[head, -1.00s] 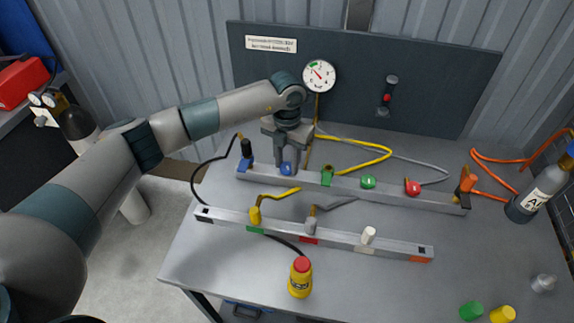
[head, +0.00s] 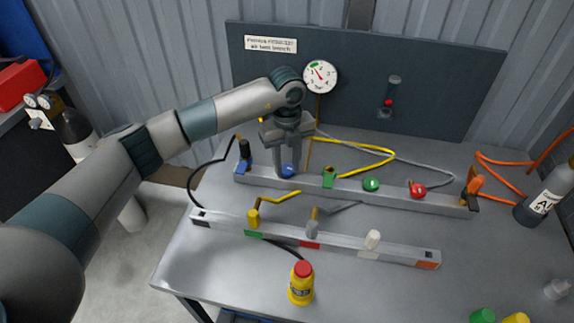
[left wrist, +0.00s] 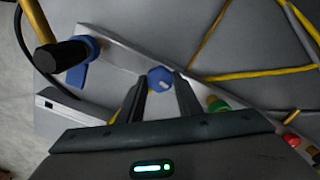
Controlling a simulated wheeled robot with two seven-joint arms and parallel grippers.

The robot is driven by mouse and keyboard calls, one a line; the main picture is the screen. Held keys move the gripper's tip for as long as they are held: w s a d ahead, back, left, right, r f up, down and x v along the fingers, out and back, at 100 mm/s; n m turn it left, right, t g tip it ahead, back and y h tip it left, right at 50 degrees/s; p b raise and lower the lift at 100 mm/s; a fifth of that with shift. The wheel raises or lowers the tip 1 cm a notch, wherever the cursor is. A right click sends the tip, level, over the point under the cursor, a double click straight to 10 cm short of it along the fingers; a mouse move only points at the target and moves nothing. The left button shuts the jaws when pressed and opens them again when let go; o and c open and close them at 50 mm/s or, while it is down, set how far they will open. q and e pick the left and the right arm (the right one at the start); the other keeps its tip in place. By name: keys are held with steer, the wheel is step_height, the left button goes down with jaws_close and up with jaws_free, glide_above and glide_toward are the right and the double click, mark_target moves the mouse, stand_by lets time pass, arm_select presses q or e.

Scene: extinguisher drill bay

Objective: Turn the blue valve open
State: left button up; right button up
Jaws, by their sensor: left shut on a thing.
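The blue valve (head: 287,171) is a round blue knob on the rear metal rail (head: 400,194), near its left end. My left gripper (head: 288,172) points down over it from behind, with its fingers at the knob's sides. In the left wrist view the knob (left wrist: 160,80) shows between the two fingertips (left wrist: 160,84), with a pale mark on its face. The gripper is shut on the knob. Part of the knob is hidden by the fingers in the head view. My right gripper is not in view.
A blue fitting with a black top (head: 245,152) stands close left of the knob. A green fitting (head: 329,177), green knob (head: 371,184) and red knob (head: 418,190) follow rightward. A gauge (head: 320,76) hangs behind.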

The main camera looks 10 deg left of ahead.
arm_select(q)
steer(key=shift+n, duration=1.1)
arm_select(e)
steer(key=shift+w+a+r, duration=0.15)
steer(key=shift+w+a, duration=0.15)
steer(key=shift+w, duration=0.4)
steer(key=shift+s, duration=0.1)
arm_select(q)
steer(key=o, duration=1)
steer(key=shift+o, duration=0.2)
steer(key=shift+r, duration=0.15)
